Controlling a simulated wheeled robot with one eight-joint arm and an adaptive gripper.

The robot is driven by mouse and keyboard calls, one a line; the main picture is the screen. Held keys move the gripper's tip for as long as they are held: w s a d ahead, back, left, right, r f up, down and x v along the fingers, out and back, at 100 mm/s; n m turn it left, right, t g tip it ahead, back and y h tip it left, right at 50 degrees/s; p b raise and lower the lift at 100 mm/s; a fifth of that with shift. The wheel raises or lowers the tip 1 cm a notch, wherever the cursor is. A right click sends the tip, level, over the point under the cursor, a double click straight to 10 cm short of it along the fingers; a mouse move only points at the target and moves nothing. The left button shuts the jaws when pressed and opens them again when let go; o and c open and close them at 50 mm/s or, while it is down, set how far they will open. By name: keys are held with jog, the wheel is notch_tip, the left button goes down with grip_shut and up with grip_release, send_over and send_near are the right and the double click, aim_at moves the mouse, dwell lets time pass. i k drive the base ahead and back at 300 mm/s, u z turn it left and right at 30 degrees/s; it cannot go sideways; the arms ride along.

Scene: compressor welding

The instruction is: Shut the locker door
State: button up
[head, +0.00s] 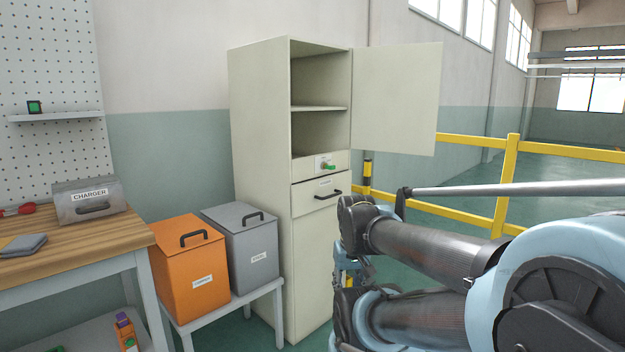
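The locker (260,180) is a tall cream cabinet standing against the wall in the middle of the head view. Its upper door (398,97) is hinged on the right side and stands wide open, swung out to the right. The upper compartment (318,130) shows a shelf and looks empty. My arm comes in from the right, in front of the locker's lower right side and below the open door. I cannot make out my gripper's fingers, and no part of the arm visibly touches the door.
Orange (190,270) and grey (242,250) bins stand left of the locker, beside a workbench (95,248). A yellow railing (508,175) runs behind my arm.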

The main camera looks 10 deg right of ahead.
aim_at(396, 89)
jog(key=u, duration=0.05)
jog(key=i, duration=1.15)
jog(key=z, duration=1.25)
jog(key=k, duration=1)
jog(key=z, duration=0.5)
jog(key=i, duration=0.55)
